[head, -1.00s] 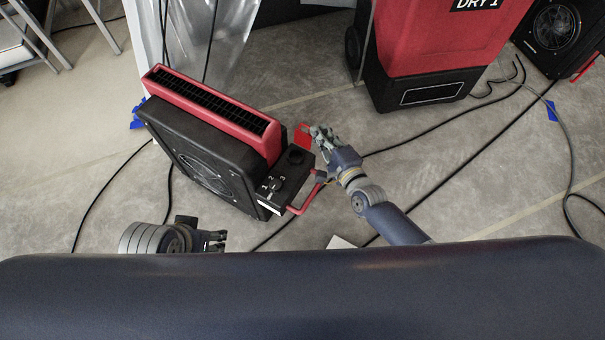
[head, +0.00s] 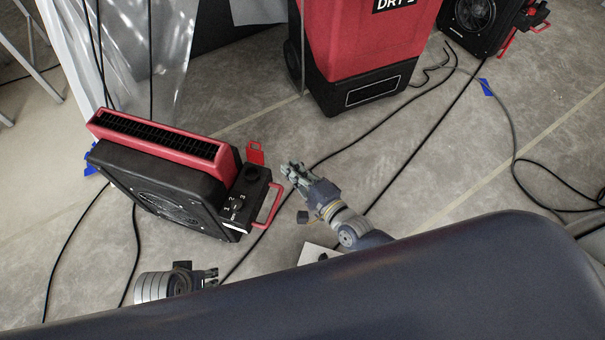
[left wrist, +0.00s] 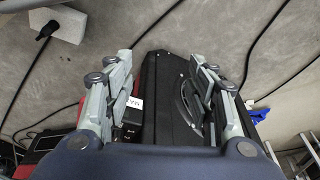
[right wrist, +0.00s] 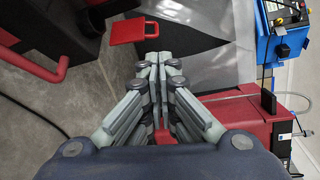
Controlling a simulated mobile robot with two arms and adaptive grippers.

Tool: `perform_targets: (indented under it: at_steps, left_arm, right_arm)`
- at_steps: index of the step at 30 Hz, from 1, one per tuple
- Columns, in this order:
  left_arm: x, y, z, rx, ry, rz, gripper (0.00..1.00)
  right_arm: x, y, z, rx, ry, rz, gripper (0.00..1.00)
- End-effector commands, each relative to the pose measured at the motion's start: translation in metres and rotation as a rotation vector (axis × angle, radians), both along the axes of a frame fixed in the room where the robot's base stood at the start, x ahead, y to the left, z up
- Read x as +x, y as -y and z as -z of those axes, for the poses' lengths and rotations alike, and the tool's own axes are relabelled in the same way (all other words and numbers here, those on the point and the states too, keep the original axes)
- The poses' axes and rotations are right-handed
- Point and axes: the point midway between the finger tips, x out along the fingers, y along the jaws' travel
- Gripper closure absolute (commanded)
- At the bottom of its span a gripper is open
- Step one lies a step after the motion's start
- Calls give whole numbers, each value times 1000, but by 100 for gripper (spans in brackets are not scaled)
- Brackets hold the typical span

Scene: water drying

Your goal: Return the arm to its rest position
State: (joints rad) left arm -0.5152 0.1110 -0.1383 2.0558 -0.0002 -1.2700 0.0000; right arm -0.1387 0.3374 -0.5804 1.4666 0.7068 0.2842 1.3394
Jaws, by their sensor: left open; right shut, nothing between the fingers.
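My right gripper (head: 290,172) is shut and empty in the head view, just right of the red-and-black fan unit (head: 165,148) and apart from it. In the right wrist view its fingertips (right wrist: 156,60) meet with nothing between them. My left gripper (head: 212,276) is low in the head view, in front of the fan unit, partly hidden by my own body. In the left wrist view its fingers (left wrist: 165,72) are wide apart and empty, with the black side of the fan unit showing between them.
A red-and-black dryer (head: 365,55) stands behind, and another black fan (head: 478,22) at the back right. A red tag (head: 255,153) shows beside the fan unit's control panel. Black cables cross the concrete floor. A white box (left wrist: 58,24) with a plug lies on the floor.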

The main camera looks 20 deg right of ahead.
Motion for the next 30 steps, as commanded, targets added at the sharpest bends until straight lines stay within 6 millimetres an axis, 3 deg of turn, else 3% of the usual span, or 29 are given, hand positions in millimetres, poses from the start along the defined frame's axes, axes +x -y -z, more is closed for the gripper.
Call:
perform_targets:
  at_steps: [6, 18, 25, 30]
  left_arm:
    - [-2, 1, 16, 0, -10, 1, 49]
    - [-2, 0, 20, 0, -10, 1, 49]
    - [-2, 0, 20, 0, -11, 1, 49]
    - [-2, 0, 20, 0, -11, 1, 49]
  right_arm:
    - [-25, 12, -5, -2, -2, 0, 100]
    - [-31, 9, -4, -43, -5, -19, 100]
    - [-53, -11, 19, -408, -39, -189, 100]
    - [-79, -6, 43, -767, -81, -372, 100]
